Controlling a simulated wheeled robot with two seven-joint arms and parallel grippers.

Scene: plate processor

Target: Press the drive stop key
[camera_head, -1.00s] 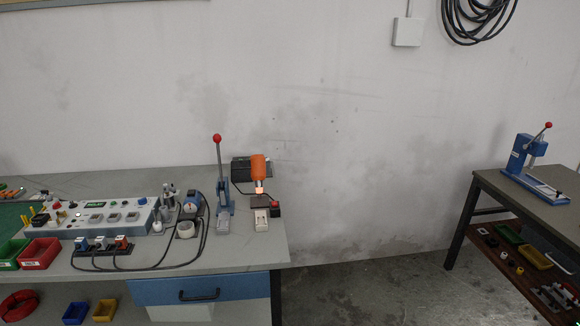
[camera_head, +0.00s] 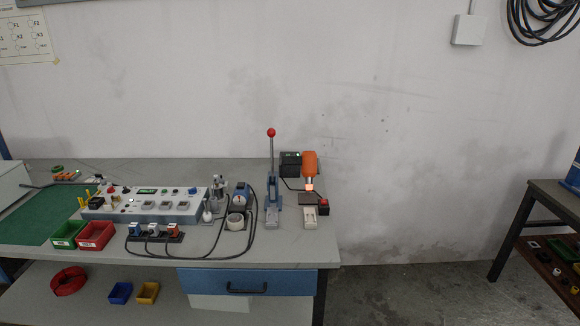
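No key can be read as the drive stop key at this size. A small black box with a red top (camera_head: 324,206) sits at the right end of the workbench, beside an orange cylindrical unit (camera_head: 309,164) with a glowing lower end. A long grey control panel (camera_head: 150,211) with a green display (camera_head: 146,190), several small keys and coloured buttons lies on the bench at the left; its labels are too small to read. Neither of my grippers is in view.
The workbench (camera_head: 290,252) stands against the wall. A lever press with a red knob (camera_head: 271,132), black cables, a tape roll (camera_head: 235,222), a red bin (camera_head: 95,235) and a green bin (camera_head: 67,234) stand on it. A second table (camera_head: 555,195) is at right, with open floor between.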

